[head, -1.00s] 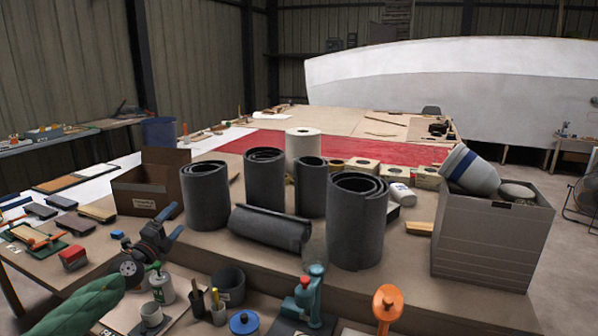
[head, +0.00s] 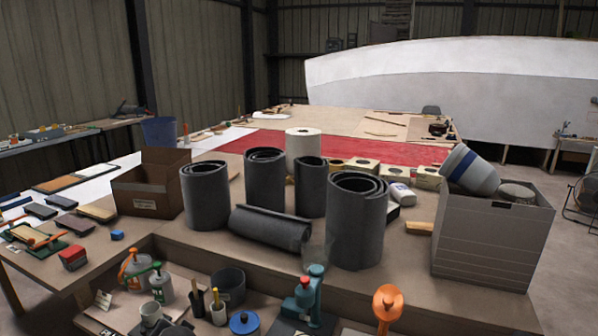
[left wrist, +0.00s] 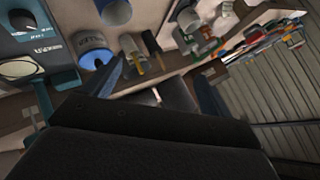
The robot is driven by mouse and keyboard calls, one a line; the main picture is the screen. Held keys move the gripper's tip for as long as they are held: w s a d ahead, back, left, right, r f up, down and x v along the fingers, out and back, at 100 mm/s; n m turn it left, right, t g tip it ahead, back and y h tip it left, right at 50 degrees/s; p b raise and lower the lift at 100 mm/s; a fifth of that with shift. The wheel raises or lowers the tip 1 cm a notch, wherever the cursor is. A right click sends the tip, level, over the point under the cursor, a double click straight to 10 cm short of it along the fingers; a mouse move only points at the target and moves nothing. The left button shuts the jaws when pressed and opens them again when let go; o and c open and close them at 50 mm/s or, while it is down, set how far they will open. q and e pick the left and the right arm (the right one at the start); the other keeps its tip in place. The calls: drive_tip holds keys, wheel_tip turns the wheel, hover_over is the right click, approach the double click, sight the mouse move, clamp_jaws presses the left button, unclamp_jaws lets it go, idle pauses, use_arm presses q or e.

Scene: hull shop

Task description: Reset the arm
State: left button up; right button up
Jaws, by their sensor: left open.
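My left gripper (left wrist: 158,76) shows only in the left wrist view, with its two blue fingers apart and nothing visible between them. It is tilted over the lower shelf. Beyond the fingers are a blue-lidded tin (left wrist: 94,52) and dark cups holding yellow-handled tools (left wrist: 132,52). My left arm and gripper do not show in the head view now. My right gripper is in neither view.
Dark rolls (head: 357,222) stand on the raised bench beside a grey crate (head: 490,245) and a cardboard box (head: 150,185). The lower shelf holds orange-topped bottles (head: 137,268), a blue-lidded tin (head: 244,322), a teal tool (head: 306,293) and an orange tool (head: 387,303).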

use_arm(q)
drive_tip(key=s+d+f+g+h, duration=0.2)
drive_tip(key=s+d+f, duration=0.2)
drive_tip(key=s, duration=0.7)
drive_tip(key=s+d+f+n+g+h, duration=0.1)
drive_tip(key=s+d+f+g+h, duration=0.1)
drive_tip(key=s+d+f, duration=0.3)
drive_tip(key=s+d+f+n+g+h, duration=0.1)
drive_tip(key=s+d+f, duration=0.4)
drive_tip(key=s, duration=1.3)
wheel_tip(320, 180, down, 4)
drive_tip(key=shift+r+g+h, duration=0.1)
drive_tip(key=shift+g+h, duration=0.4)
drive_tip(key=shift+g, duration=0.7)
